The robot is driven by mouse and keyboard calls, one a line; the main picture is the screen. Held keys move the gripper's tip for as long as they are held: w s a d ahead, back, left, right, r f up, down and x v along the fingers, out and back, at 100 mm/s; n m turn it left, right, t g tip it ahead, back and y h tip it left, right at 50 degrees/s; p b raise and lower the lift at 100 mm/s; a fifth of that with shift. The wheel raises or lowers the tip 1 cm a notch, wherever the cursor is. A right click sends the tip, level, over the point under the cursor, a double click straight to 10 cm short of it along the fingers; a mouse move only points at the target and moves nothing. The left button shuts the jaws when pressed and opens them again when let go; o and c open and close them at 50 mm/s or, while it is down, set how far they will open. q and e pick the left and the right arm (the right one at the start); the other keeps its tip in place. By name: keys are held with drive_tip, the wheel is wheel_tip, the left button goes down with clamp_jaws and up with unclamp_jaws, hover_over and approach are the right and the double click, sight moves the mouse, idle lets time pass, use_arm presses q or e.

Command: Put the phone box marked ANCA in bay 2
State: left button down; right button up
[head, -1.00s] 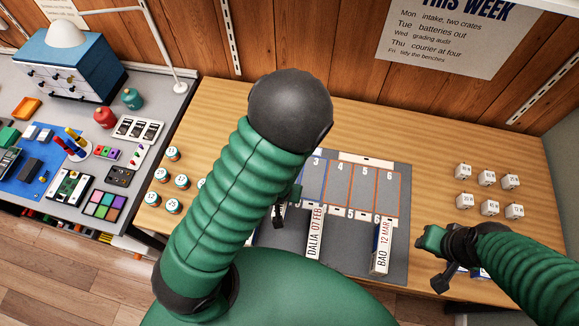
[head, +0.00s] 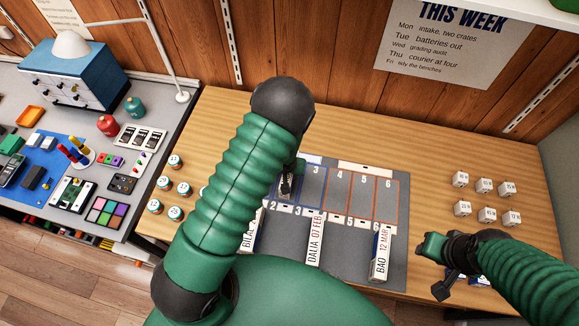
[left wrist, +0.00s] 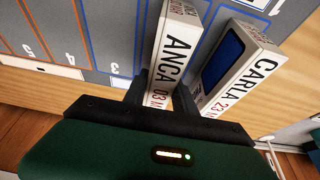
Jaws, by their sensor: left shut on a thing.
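The phone box marked ANCA (left wrist: 176,45) is white and stands between the dark fingers of my left gripper (left wrist: 163,96) in the left wrist view. The gripper is shut on it. In the head view my left gripper (head: 287,184) is over the bay area beside bay 3 (head: 315,180), and my arm hides the ANCA box and most of bays 1 and 2. I cannot tell whether the box touches the board (head: 343,260). A box marked CARLA (left wrist: 240,65) stands close beside it. My right gripper (head: 437,246) is right of the board; its jaw state is unclear.
Boxes marked BILAL (head: 249,235), DALIA (head: 315,240) and BAO (head: 381,250) stand along the board's near side. Bays 3 to 6 look empty. Small white cubes (head: 486,214) stand at right, and round tins (head: 181,188) at left.

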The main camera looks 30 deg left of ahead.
use_arm(q)
drive_tip(key=c, duration=1)
unclamp_jaws()
